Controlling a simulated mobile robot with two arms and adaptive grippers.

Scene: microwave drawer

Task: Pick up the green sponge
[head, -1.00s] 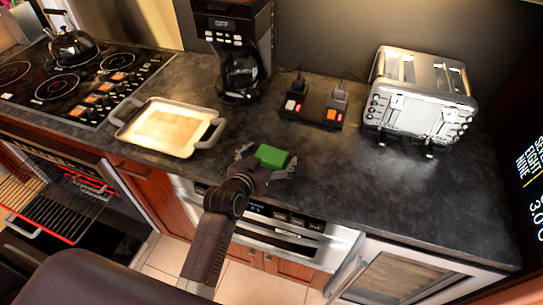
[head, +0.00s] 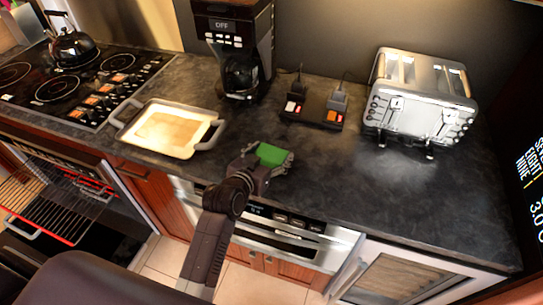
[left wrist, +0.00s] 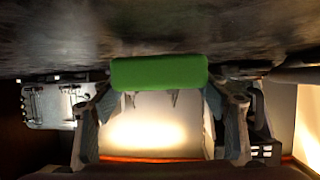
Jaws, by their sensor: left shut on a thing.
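The green sponge (head: 271,154) is at the front part of the dark countertop, between the fingers of my left gripper (head: 268,160). In the left wrist view the sponge (left wrist: 159,72) lies across the middle, with a finger of the left gripper (left wrist: 160,100) against each end. The left gripper is shut on the sponge. In these views I cannot tell whether the sponge touches the counter or is slightly above it. My right gripper is not in view.
A tray with handles (head: 167,128) stands left of the gripper. A coffee maker (head: 238,60), a power strip with plugs (head: 314,108) and a silver toaster (head: 420,100) stand behind. The stove (head: 75,85) with a kettle (head: 71,45) is far left. The counter (head: 390,195) right of the sponge is clear.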

